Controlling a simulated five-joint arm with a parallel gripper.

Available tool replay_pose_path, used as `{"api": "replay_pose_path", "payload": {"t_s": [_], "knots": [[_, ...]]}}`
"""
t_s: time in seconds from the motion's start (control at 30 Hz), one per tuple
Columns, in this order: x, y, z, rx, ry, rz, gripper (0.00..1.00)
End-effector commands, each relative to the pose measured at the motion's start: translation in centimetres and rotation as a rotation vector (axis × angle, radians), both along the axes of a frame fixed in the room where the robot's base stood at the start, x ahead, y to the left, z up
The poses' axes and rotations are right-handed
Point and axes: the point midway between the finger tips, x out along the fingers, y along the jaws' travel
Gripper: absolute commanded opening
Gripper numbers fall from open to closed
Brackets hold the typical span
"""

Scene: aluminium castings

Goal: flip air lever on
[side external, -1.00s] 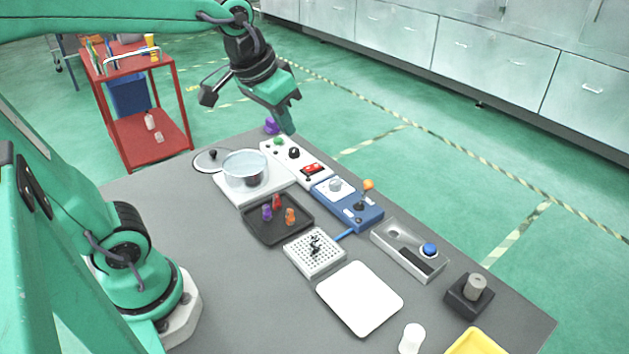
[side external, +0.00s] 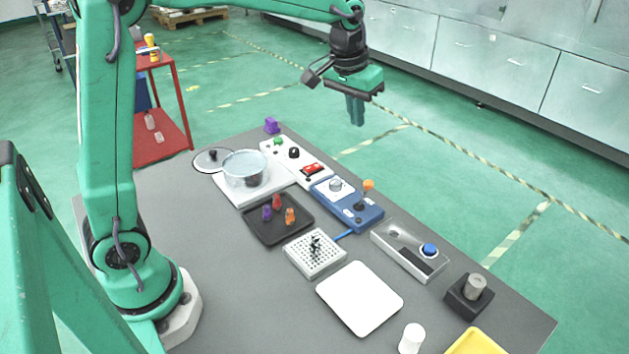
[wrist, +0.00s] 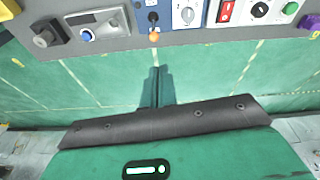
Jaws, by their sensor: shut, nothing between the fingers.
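The air lever (side external: 364,194) has an orange ball tip and stands up from a blue box (side external: 347,210) near the far edge of the grey table. In the wrist view the lever's orange ball (wrist: 154,37) is at the top, just beyond the fingertips in the picture. My gripper (side external: 357,123) is shut and empty, fingers pointing down, in the air above the table's far side and apart from the lever. It also shows in the wrist view (wrist: 158,70). A grey knob (side external: 336,185) sits on the same blue box.
A white panel (side external: 296,164) with a red switch is left of the blue box, and a grey box with a blue button (side external: 429,250) is right of it. A pot (side external: 245,169), a dark tray (side external: 278,232) and a perforated block (side external: 316,262) stand nearer. Space around my gripper is clear.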

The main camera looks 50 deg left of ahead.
Motion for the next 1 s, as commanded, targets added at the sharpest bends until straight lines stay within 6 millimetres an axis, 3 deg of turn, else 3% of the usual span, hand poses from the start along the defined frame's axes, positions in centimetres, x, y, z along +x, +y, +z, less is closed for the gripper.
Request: {"api": "replay_pose_path", "payload": {"t_s": [0.5, 0.7, 1.0], "knots": [[7.3, -0.8, -5.9, -0.006, 0.087, 0.039, 0.0], [8.9, -0.9, -7.7, -0.007, 0.109, 0.05, 0.0], [9.4, -1.0, -8.4, -0.007, 0.116, 0.055, 0.0]]}}
